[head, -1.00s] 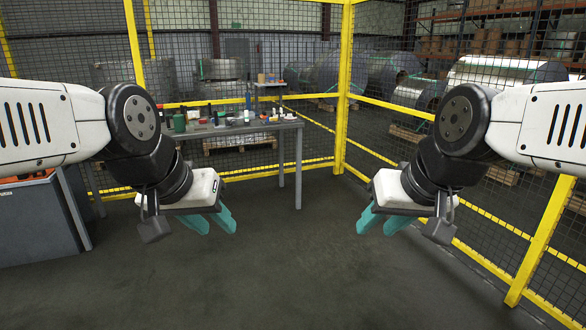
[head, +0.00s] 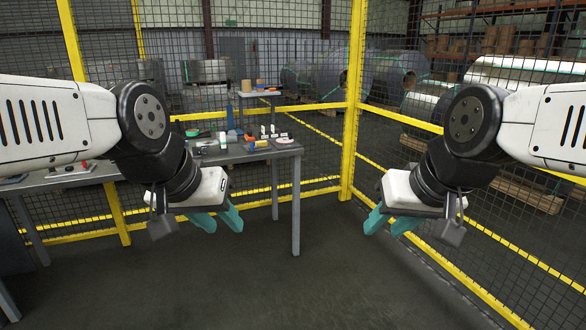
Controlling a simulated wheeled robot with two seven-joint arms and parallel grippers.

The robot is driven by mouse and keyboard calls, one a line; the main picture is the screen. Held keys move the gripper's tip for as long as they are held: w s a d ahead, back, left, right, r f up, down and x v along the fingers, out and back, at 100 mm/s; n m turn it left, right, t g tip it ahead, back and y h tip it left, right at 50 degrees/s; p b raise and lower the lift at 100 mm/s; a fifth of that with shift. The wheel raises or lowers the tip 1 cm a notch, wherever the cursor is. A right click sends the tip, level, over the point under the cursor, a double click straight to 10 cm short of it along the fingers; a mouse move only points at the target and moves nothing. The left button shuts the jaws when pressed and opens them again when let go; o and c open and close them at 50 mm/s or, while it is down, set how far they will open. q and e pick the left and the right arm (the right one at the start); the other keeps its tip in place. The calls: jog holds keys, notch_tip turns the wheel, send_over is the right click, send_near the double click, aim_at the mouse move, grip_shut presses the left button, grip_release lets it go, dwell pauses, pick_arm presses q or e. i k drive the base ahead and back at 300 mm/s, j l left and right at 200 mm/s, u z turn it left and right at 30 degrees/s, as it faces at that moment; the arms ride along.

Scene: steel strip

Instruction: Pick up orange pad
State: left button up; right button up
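I cannot pick out the orange pad for certain. A small orange item (head: 249,137) lies among the things on the workbench (head: 270,152), too small to identify. My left gripper (head: 218,219) has teal fingers spread apart with nothing between them. It hangs in front of the workbench, and my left arm hides part of the bench. My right gripper (head: 390,224) is also open and empty, over bare floor right of the bench. Neither gripper touches anything.
A small raised stand (head: 257,94) with an orange-yellow item (head: 261,84) is behind the bench. Yellow-framed mesh fencing (head: 353,110) runs behind the bench and along the right. The dark floor (head: 330,285) ahead is clear.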

aim_at(249, 137)
jog(key=i, duration=0.95)
jog(key=i+l+u, duration=0.15)
jog(key=i, duration=0.8)
jog(key=i+l+u, duration=0.1)
jog(key=i+u, duration=0.4)
jog(key=i+l+u, duration=0.3)
jog(key=u, duration=0.15)
jog(key=i+l+u, duration=0.7)
jog(key=l, duration=0.2)
jog(key=i+l+u, duration=0.2)
jog(key=l, duration=0.15)
jog(key=k, duration=0.05)
